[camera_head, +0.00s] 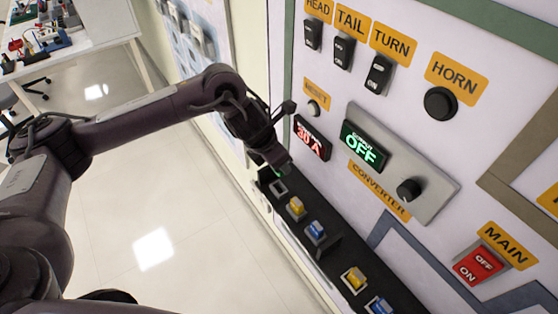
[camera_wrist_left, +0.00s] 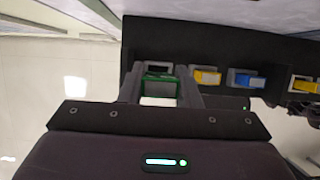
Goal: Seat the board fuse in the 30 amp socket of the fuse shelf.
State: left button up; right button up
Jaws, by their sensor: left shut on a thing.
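The fuse shelf (camera_head: 331,270) is a dark ledge along the foot of the panel, with yellow and blue fuses in its sockets. One empty grey-rimmed socket (camera_head: 279,188) is at its far end; it also shows in the left wrist view (camera_wrist_left: 158,66). My left gripper (camera_head: 272,168) is just above that socket. In the wrist view the gripper (camera_wrist_left: 160,90) is shut on the green board fuse (camera_wrist_left: 158,79), held just short of the empty socket. Whether they touch cannot be told. My right gripper is not in view.
A red display (camera_head: 312,138) reading 30 A and a converter plate (camera_head: 400,165) with a green OFF display are close to my left gripper. Switches and a red MAIN switch (camera_head: 479,262) stick out from the panel. Open floor lies left of the shelf.

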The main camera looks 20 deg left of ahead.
pick_arm(q)
jog(key=shift+f, duration=0.1)
jog(key=b, duration=0.6)
send_over(284, 185)
jog(key=f, duration=0.3)
jog(key=s+a+f, duration=0.1)
jog(key=f, duration=0.1)
jog(key=shift+f, duration=0.3)
dwell(1.4)
jog(key=shift+f+b, duration=1.2)
jog(key=shift+b, duration=0.15)
jog(key=shift+r, duration=0.15)
jog(key=shift+r+p, duration=0.6)
jog(key=shift+r, duration=0.2)
jog(key=shift+b, duration=0.45)
dwell(1.1)
jog(key=shift+f+b, duration=0.75)
jog(key=shift+f, duration=0.15)
